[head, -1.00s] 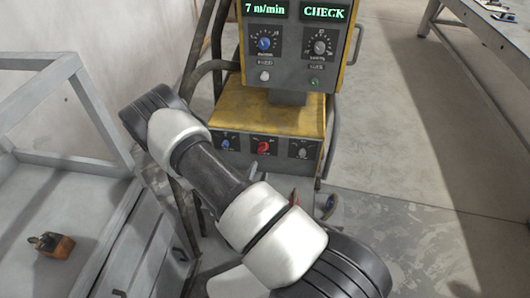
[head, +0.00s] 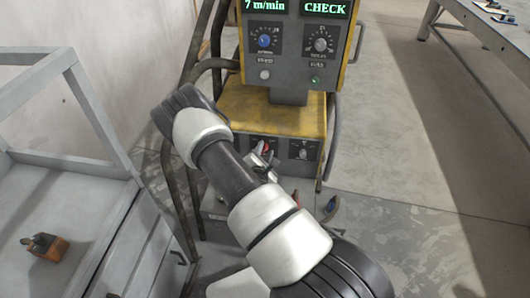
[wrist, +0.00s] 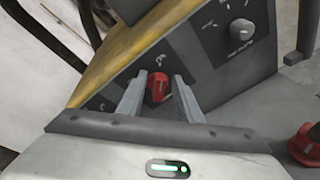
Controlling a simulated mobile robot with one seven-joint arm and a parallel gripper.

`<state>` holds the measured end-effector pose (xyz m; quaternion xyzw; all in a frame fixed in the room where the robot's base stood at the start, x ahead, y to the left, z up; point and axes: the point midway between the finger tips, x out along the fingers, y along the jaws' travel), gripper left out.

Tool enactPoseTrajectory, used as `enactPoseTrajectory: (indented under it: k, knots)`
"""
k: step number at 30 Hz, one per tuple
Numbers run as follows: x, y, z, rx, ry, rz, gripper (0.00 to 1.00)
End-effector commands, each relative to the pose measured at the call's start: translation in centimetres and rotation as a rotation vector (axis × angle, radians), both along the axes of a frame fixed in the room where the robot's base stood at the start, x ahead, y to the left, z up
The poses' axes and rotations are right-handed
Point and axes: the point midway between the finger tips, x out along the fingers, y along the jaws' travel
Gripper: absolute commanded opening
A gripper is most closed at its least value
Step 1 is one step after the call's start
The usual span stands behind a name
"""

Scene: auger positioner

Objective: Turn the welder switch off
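The yellow and grey welder (head: 270,108) stands in the middle of the head view. Its red switch (wrist: 157,86) is on the lower front panel; in the head view it (head: 266,146) is partly hidden by my arm. My gripper (wrist: 160,77) is open, with one finger on each side of the red switch in the wrist view. The fingers look apart from the switch, with gaps on both sides. In the head view my gripper (head: 262,160) is small and partly hidden behind my arm, close to the panel.
A grey knob (wrist: 242,30) is right of the switch. Upper displays (head: 325,9) read "7 m/min" and "CHECK".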

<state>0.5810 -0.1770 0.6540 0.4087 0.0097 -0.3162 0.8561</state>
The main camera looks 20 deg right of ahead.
Motion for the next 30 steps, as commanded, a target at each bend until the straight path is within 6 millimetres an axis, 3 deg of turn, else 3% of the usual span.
enactPoseTrajectory:
  k: [4, 10, 20, 30]
  knots:
    - [-0.02, 0.00, 0.01, 0.000, 0.000, 0.000, 0.33]
    - [-0.05, 0.02, -0.01, 0.000, 0.000, 0.000, 0.00]
    - [-0.01, 0.13, 0.05, -0.024, 0.017, 0.000, 0.00]
    - [0.24, 0.57, 0.22, -0.194, 0.132, 0.002, 0.00]
